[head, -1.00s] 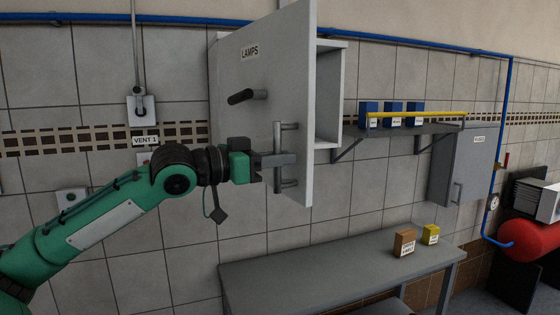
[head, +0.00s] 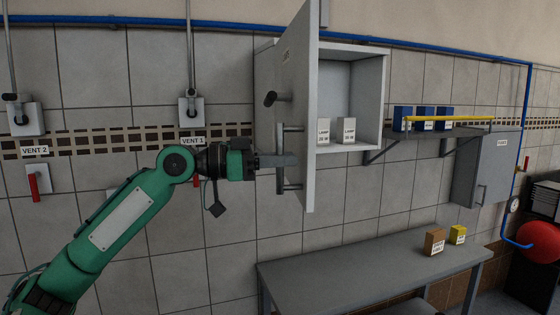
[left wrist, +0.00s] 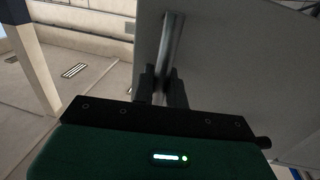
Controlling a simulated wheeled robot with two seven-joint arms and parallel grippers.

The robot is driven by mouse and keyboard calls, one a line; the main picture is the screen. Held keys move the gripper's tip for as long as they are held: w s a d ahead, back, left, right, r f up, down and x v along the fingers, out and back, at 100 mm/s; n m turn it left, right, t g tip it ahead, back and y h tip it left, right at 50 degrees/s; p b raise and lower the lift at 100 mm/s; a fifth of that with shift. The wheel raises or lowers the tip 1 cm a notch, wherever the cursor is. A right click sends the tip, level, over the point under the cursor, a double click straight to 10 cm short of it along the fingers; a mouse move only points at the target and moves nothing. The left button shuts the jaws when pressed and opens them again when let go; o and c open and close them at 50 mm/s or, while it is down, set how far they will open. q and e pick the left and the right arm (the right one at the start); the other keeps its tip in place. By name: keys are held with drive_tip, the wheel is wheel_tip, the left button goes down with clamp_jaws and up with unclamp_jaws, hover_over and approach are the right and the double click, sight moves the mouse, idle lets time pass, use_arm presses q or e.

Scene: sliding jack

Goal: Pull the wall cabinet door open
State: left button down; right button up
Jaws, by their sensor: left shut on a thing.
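The wall cabinet (head: 370,95) is grey with its door (head: 300,60) swung well open toward me, so the inside shows. Two small white lamp boxes (head: 347,130) stand on its floor. The door has a vertical bar handle (head: 281,180) and a dark knob above it. My left gripper (head: 284,161) is shut on the bar handle from the left. In the left wrist view its two dark fingers (left wrist: 162,88) close around the handle bar (left wrist: 172,45). My right gripper does not show.
A grey bench (head: 370,262) below carries a brown box (head: 434,242) and a yellow box (head: 458,235). A shelf with blue boxes (head: 424,118) and a second, closed cabinet (head: 488,168) are to the right. Wall switches hang at left.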

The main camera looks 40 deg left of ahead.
use_arm(q)
drive_tip(key=shift+a, duration=0.1)
idle(0.3)
drive_tip(key=c, duration=1.5)
unclamp_jaws()
drive_tip(key=shift+s+a+f+b, duration=0.2)
drive_tip(key=shift+s+b, duration=0.05)
drive_tip(key=shift+b, duration=0.3)
drive_tip(key=b+v, duration=0.8)
drive_tip(key=v, duration=0.5)
drive_tip(key=shift+r, duration=0.2)
